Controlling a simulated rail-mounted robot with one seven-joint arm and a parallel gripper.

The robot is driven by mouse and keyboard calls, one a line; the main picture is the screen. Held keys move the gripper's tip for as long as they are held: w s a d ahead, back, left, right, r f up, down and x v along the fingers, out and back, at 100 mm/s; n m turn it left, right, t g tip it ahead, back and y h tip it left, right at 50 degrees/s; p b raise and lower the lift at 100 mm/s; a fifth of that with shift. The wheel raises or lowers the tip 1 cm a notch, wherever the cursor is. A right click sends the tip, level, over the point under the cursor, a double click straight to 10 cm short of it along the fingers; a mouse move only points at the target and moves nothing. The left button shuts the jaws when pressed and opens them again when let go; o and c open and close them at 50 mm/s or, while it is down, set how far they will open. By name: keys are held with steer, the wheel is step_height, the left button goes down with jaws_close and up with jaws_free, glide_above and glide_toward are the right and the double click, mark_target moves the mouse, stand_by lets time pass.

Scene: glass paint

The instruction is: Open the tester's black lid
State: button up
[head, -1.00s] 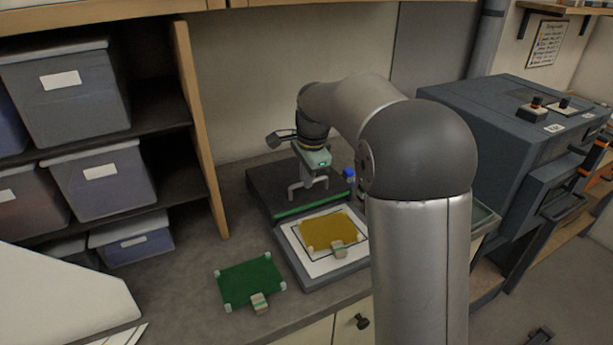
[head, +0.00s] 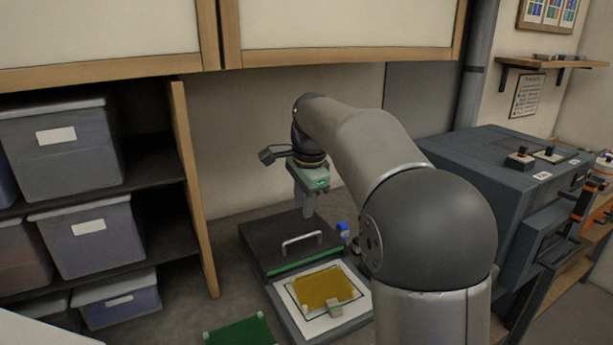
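The tester's black lid (head: 275,239) lies roughly flat over the back part of the tester, with a green strip along its front edge. A pale bar handle (head: 301,239) stands on its top. In front of the lid, the tester's grey base (head: 290,322) carries a white sheet (head: 353,290) with a yellow plate (head: 322,286) on it. My gripper (head: 308,213) points down above the lid, a little behind and above the handle, apart from it. Its fingers overlap in this view, so its opening is hidden.
A green plate (head: 240,333) lies on the counter at the front left. A small blue item (head: 343,228) is just right of the lid. Shelves with grey bins (head: 85,235) stand at the left, a large dark machine (head: 490,170) at the right. Wall cabinets (head: 345,25) hang above.

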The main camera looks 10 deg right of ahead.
step_height(320, 180, up, 8)
steer(key=s, duration=0.1)
steer(key=shift+s+d, duration=0.2)
steer(key=shift+s, duration=0.05)
steer(key=shift+f, duration=0.1)
steer(key=s+f+n, duration=0.7)
steer(key=s+f, duration=0.5)
steer(key=s, duration=0.3)
steer(key=s+f+n+g, duration=0.1)
steer(key=s+f+n, duration=0.7)
steer(key=s, duration=0.8)
step_height(320, 180, down, 4)
steer(key=shift+d+r+h, duration=0.1)
steer(key=shift+d+h, duration=0.2)
steer(key=shift+d, duration=0.05)
